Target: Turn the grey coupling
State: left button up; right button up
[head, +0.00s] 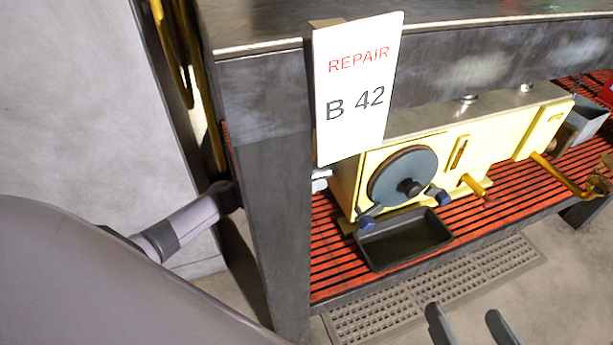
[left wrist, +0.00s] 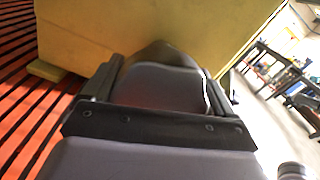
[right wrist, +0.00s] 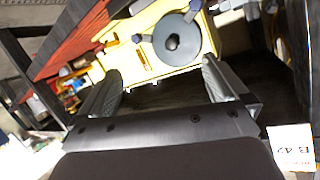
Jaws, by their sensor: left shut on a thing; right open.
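The grey coupling (left wrist: 160,88) appears in the left wrist view as a dark grey rounded piece against the yellow motor housing (left wrist: 110,30). My left gripper (left wrist: 166,100) is shut on it, one finger on each side. In the head view, my left arm passes behind the dark post, which hides that gripper and most of the grip. A small pale grey piece shows between post and housing; I cannot tell what it is. The yellow motor (head: 490,145) sits on the red slatted shelf. My right gripper (head: 467,322) is open and empty at the bottom of the head view.
A white tag (head: 355,90) reading "REPAIR B 42" hangs on the bench frame. The motor's front has a blue-grey disc (head: 402,177) and blue-tipped clamps. A black tray (head: 405,240) lies below it. The dark post (head: 275,220) stands beside my left arm. A floor grate (head: 440,290) lies in front.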

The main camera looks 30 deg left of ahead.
pick_arm(q)
jog(key=n, duration=0.5)
jog(key=shift+n, duration=0.3)
jog(key=n, duration=0.3)
jog(key=shift+n+p, duration=0.3)
jog(key=shift+p, duration=0.05)
jog(key=n+p, duration=0.1)
jog(key=n, duration=0.3)
jog(key=shift+n, duration=0.3)
jog(key=n, duration=0.2)
jog(key=shift+n, duration=0.3)
jog(key=n+p, duration=0.1)
jog(key=n, duration=0.1)
jog(key=shift+n, duration=0.4)
jog(key=n, duration=0.3)
jog(key=shift+n, duration=0.3)
jog(key=n+p, duration=0.1)
jog(key=n, duration=0.3)
jog(key=shift+n, duration=0.3)
jog(key=n, duration=0.4)
jog(key=shift+n, duration=0.3)
pick_arm(e)
jog(key=shift+s+d+r+g+h, duration=0.25)
jog(key=shift+d+g+h, duration=0.05)
jog(key=shift+d+h, duration=0.1)
